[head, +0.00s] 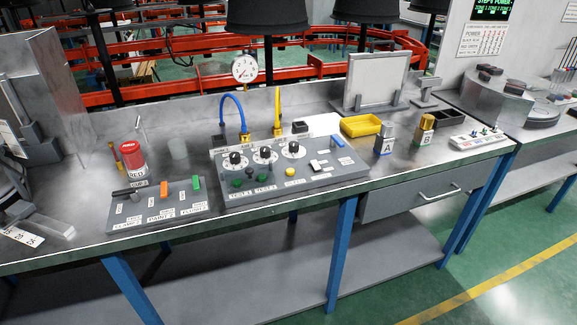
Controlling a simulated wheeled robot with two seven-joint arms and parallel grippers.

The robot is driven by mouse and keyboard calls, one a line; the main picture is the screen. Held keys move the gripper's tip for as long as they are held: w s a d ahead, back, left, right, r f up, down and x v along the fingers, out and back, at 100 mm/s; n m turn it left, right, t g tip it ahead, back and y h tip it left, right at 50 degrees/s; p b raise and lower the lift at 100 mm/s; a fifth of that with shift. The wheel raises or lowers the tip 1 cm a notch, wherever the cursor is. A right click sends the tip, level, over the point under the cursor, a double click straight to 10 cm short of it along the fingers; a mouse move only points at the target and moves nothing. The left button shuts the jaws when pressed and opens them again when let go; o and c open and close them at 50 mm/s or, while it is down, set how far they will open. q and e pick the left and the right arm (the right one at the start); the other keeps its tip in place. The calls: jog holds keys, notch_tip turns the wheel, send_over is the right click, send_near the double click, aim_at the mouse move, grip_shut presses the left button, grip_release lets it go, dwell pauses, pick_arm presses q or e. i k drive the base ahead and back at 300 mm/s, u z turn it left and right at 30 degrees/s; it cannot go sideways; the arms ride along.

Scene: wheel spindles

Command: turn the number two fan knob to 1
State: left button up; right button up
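A grey control panel (345,176) sits on the middle of the metal bench. It carries three black knobs on white round dials in a row: a left knob (236,158), a middle knob (265,153) and a right knob (293,147). The middle one is second in the row, but the print by the dials is too small to tell which is named fan two. I cannot tell which mark any knob points to. Dark green knobs or buttons sit below, by white labels. Neither of my grippers is in view.
A smaller panel (158,222) with a black lever and orange and green switches stands at left. Blue and yellow hoses and a gauge (244,69) rise behind the control panel.

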aim_at(293, 145)
jog(key=z, duration=0.3)
jog(key=k, duration=0.35)
jog(key=z, duration=1.45)
jog(key=i, duration=0.25)
jog(key=u, duration=1.1)
jog(key=i, duration=0.8)
jog(key=u, duration=0.9)
